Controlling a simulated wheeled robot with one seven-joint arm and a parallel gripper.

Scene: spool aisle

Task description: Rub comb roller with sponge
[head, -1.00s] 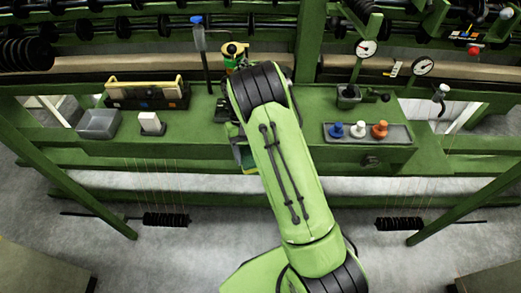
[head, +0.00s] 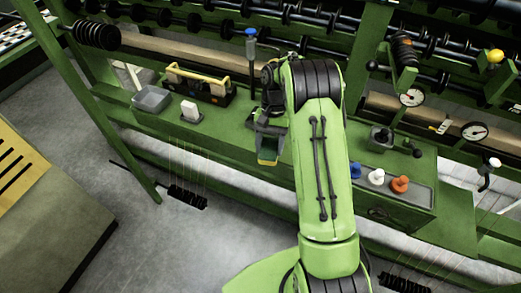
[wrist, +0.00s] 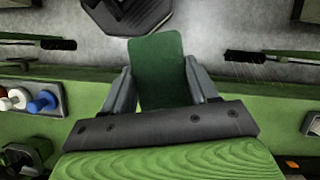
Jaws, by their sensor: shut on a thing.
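My gripper (wrist: 160,66) is shut on a flat green pad, apparently the sponge (wrist: 157,88), with one grey finger on each side of it. In the head view my gripper (head: 268,140) is partly hidden by my arm, in front of the green bench. A dark ribbed roller, apparently a comb roller (head: 187,196), sits low on a rod left of my arm. A similar roller (head: 403,283) is at the lower right. Both also show in the wrist view.
The bench (head: 215,127) holds a grey bin (head: 152,98), a white block (head: 191,111), a toolbox with a yellow handle (head: 200,85) and a blue-topped lever (head: 251,60). A tray (head: 418,195) holds coloured knobs. Thin threads hang above the left roller.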

